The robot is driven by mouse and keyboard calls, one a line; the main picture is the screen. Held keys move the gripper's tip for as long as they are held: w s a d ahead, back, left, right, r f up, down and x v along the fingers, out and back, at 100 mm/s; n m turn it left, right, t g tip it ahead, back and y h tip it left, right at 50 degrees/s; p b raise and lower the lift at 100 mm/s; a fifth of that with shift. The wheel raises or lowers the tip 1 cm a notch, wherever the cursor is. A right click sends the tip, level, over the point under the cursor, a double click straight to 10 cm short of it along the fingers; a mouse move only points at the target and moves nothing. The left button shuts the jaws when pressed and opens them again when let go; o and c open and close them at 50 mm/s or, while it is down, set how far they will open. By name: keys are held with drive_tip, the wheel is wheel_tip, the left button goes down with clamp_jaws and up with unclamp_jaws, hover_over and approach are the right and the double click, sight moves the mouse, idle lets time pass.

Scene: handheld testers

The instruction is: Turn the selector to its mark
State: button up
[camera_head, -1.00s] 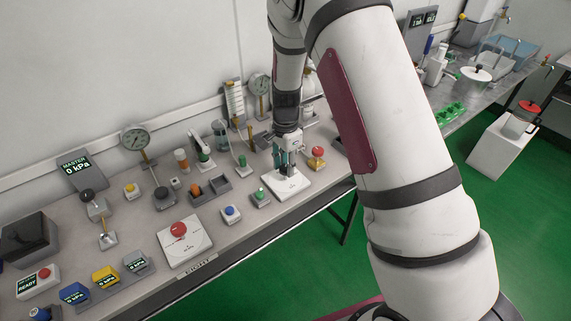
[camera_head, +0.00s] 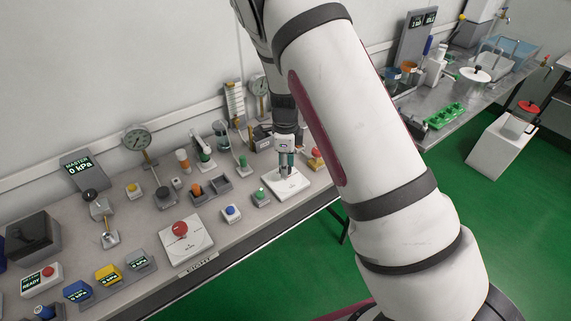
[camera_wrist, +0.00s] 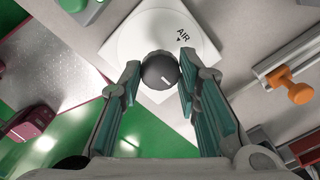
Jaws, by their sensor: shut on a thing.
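The selector is a dark round knob (camera_wrist: 160,70) with a short white line, on a white round dial and square plate (camera_wrist: 140,40). The word AIR and a small black triangle (camera_wrist: 179,38) are on the plate, up and right of the knob in the wrist view. The white line lies on the lower right part of the knob's top, off the triangle's side. My gripper (camera_wrist: 160,66) is shut on the knob, a teal-padded finger at each side. In the head view my gripper (camera_head: 286,168) points down over the white plate (camera_head: 297,187) and hides the knob.
A red-topped button (camera_head: 317,153) stands close right of the plate, and a green button (camera_head: 261,194) close left. An orange-handled fitting (camera_wrist: 299,92) is right in the wrist view. A plate with a red knob (camera_head: 203,243) is farther left. The bench's front edge is close.

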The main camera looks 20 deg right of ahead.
idle(0.4)
drive_tip(key=o, duration=1.2)
wheel_tip(320, 180, up, 12)
drive_tip(key=shift+r, duration=0.1)
